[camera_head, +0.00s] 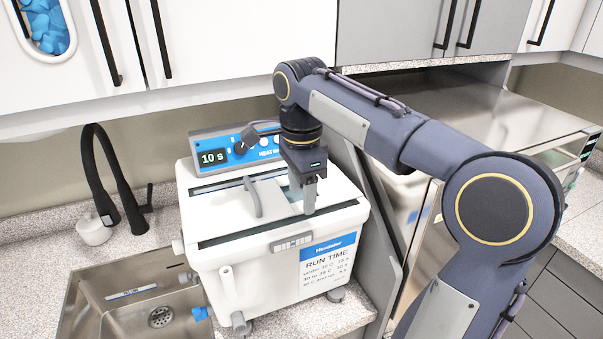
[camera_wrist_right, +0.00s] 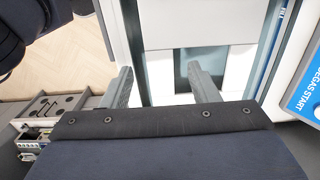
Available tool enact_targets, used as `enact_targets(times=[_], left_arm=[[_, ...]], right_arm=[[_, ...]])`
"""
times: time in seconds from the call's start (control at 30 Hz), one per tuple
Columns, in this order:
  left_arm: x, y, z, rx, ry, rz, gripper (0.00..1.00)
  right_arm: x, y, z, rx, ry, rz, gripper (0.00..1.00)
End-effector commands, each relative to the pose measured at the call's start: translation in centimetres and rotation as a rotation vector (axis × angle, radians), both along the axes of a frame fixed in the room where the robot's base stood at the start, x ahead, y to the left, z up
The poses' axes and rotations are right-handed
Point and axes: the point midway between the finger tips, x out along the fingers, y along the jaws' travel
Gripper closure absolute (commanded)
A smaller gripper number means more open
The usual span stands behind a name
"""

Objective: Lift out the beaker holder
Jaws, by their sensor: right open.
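A white bath unit (camera_head: 240,272) with a blue front label stands on the counter beside the sink. Its top has an opening, partly covered by white panels, and a grey curved bar (camera_head: 253,198) stands up left of my gripper. My right gripper (camera_head: 304,190) points down over the right part of the opening, its fingers apart with nothing visible between them. In the right wrist view the gripper (camera_wrist_right: 160,74) is over a pale frame with a darker square recess (camera_wrist_right: 200,62). I cannot clearly make out the beaker holder. My left gripper is out of view.
A blue control panel (camera_head: 236,148) reading 10 s rises behind the opening. A steel sink (camera_head: 115,290) with a black tap (camera_head: 112,180) lies to the left. A grey divider and a steel cabinet (camera_head: 440,85) close in the right side. White cupboards hang above.

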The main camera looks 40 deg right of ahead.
Motion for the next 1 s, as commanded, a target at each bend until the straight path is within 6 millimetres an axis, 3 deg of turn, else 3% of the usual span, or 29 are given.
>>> enact_targets(times=[0.13, 0.43, 0.87, 1.0], left_arm=[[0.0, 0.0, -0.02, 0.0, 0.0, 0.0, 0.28], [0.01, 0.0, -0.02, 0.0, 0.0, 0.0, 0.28], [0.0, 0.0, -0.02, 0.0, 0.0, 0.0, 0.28], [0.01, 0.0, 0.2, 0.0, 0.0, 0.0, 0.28]], right_arm=[[-0.06, -0.02, -1.12, 0.001, 0.001, -0.001, 0.45], [-0.04, 0.01, -1.36, 0.001, -0.001, 0.0, 0.45], [-0.04, 0.01, -1.34, 0.001, -0.001, 0.001, 1.0], [-0.04, 0.01, -1.13, 0.001, -0.001, 0.001, 1.0]])
